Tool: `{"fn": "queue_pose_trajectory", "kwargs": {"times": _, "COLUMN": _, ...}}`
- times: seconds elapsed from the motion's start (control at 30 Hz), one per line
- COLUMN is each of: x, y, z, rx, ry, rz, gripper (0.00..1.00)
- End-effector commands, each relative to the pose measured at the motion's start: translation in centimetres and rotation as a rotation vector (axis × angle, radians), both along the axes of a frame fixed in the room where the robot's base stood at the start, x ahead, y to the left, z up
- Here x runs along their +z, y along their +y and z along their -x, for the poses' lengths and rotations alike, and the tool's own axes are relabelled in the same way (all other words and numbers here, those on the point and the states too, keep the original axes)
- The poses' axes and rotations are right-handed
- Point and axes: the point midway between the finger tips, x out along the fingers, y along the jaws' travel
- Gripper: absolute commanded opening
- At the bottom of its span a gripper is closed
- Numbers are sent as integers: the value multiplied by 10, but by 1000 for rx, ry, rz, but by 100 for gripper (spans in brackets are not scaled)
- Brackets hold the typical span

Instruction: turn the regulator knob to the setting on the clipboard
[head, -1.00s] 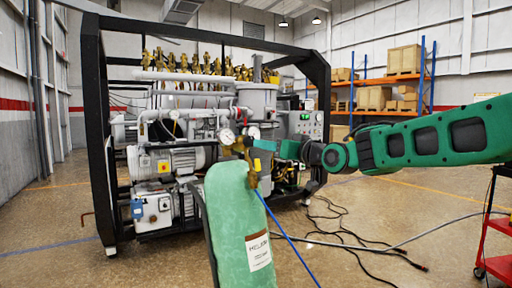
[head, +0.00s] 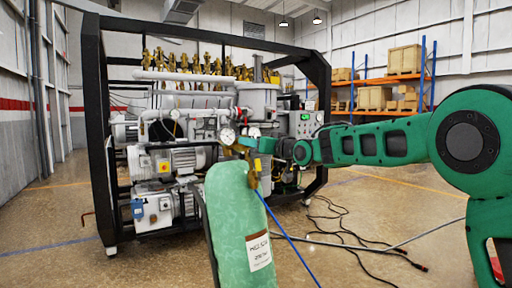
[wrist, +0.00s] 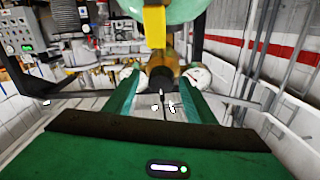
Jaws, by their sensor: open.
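The brass regulator (head: 243,150) sits on top of the green gas cylinder (head: 231,215), with a white-faced gauge (head: 227,136) on it. My gripper (head: 262,146) is just right of the regulator in the head view, partly hidden by its own arm. In the wrist view my gripper's green fingers (wrist: 160,88) are open and point at the regulator's dark round end (wrist: 163,76), which looks like the knob. Gauges show on its left (wrist: 128,72) and right (wrist: 196,76). I cannot tell whether the fingers touch the knob. Its setting is not readable. I see no clipboard.
The vacuum furnace (head: 175,160), in a black frame, stands behind the cylinder. A blue hose (head: 281,232) runs down from the regulator. Dark cables (head: 350,249) lie on the floor at right. Orange shelving (head: 390,82) with crates stands at the back right.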

Motion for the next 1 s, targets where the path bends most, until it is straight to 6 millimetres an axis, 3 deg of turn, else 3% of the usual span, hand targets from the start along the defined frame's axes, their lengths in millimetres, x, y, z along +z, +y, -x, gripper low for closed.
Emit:
{"fn": "queue_pose_trajectory", "kwargs": {"times": 0.03, "x": 0, "y": 0, "z": 0, "rx": 0, "ry": 0, "rz": 0, "gripper": 43}}
{"fn": "queue_pose_trajectory", "kwargs": {"times": 0.17, "x": 0, "y": 0, "z": 0, "rx": -1, "ry": 0, "rz": 0, "gripper": 12}}
{"fn": "queue_pose_trajectory", "kwargs": {"times": 0.2, "x": 0, "y": -1, "z": 0, "rx": -1, "ry": 0, "rz": 0, "gripper": 9}}
{"fn": "queue_pose_trajectory", "kwargs": {"times": 1.0, "x": 1, "y": -2, "z": -1, "rx": -110, "ry": 274, "rz": -285, "gripper": 10}}
